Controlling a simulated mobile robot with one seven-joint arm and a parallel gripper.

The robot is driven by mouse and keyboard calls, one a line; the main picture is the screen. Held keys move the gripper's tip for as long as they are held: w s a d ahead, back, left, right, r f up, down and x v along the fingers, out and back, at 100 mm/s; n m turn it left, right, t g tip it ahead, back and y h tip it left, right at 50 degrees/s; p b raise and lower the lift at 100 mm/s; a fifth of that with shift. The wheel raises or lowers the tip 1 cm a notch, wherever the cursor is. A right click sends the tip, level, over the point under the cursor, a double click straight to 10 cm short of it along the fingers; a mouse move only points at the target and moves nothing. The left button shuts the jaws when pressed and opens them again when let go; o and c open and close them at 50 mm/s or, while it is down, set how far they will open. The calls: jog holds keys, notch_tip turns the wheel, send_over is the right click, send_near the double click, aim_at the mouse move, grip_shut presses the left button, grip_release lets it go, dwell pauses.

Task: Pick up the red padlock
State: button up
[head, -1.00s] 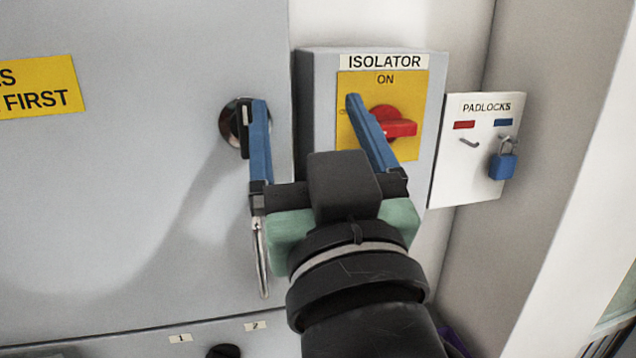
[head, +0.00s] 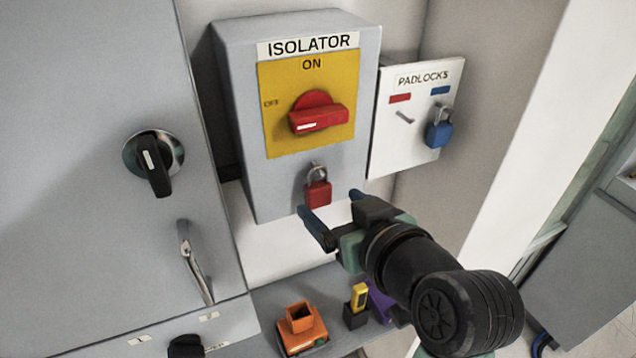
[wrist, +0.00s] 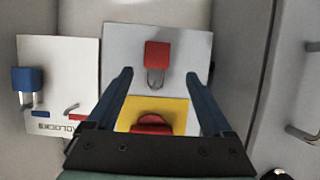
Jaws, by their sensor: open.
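The red padlock (head: 317,191) hangs by its shackle on the front of the grey isolator box, below the red rotary handle (head: 318,112). In the wrist view the red padlock (wrist: 157,56) appears upside down, between and beyond the two blue fingers. My gripper (head: 332,202) is open and empty, in front of the isolator's lower right part. I see no contact with the padlock.
The white padlocks board (head: 385,150) is to the right, with a blue padlock (head: 438,134) on one hook and an empty hook beside it. A shelf below holds an orange item (head: 301,330) and a yellow-black item (head: 358,305). A cabinet with a handle (head: 190,262) is left.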

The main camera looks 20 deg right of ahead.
aim_at(321, 194)
jog(key=shift+d+f+p+x, duration=0.1)
jog(key=shift+p+x, duration=0.6)
jog(key=shift+x, duration=0.9)
jog(key=shift+d+f+p+x, duration=0.15)
jog(key=shift+p+x, duration=0.5)
jog(key=shift+x, duration=0.95)
jog(key=shift+s, duration=0.1)
jog(key=shift+c, duration=0.3)
jog(key=shift+r, duration=0.1)
grip_shut()
